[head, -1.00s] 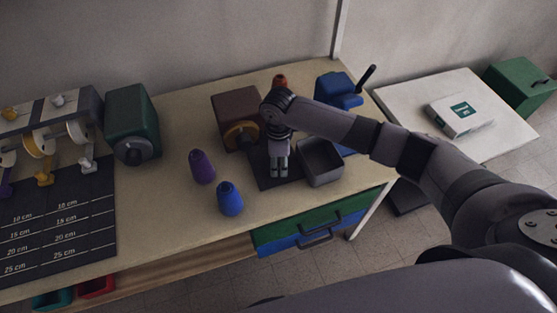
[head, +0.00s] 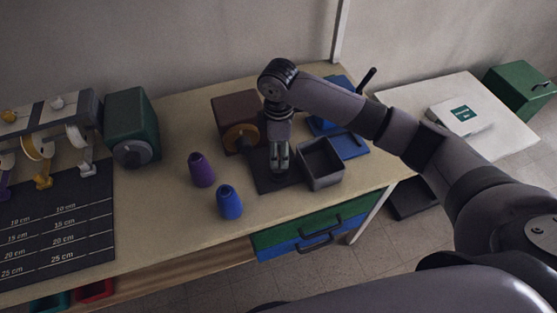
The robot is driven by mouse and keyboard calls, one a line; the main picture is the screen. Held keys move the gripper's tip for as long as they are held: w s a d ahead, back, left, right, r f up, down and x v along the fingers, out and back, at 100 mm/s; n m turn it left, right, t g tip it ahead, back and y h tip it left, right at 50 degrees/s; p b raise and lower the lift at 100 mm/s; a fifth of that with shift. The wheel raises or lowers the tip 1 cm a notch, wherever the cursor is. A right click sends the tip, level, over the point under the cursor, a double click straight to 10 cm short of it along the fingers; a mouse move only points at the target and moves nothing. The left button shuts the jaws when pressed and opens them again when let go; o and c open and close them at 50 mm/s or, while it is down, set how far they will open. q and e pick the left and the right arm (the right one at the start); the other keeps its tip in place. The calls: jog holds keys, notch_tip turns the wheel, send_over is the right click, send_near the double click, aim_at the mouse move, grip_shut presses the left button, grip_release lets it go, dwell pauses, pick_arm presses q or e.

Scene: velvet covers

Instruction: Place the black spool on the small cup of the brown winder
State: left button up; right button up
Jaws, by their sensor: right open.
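The brown winder (head: 232,107) is a dark brown box at the back middle of the table, with an orange-brown round part (head: 241,137) on its front. A dark flat plate (head: 262,182) lies in front of it. My right gripper (head: 279,167) points down over this plate, right of the round part, with its fingers open. I cannot make out the black spool for certain; a dark patch shows at the fingertips, but I cannot tell whether it is the spool. The small cup cannot be told apart either. My left gripper is not in view.
A grey open box (head: 321,168) stands close right of my right gripper. A blue device (head: 345,143) is behind my arm. A purple cone (head: 202,170) and a blue cone (head: 229,202) stand left of the plate. A green device (head: 130,125) is farther left.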

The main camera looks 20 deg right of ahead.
notch_tip(320, 180, up, 5)
jog(key=shift+f, duration=0.1)
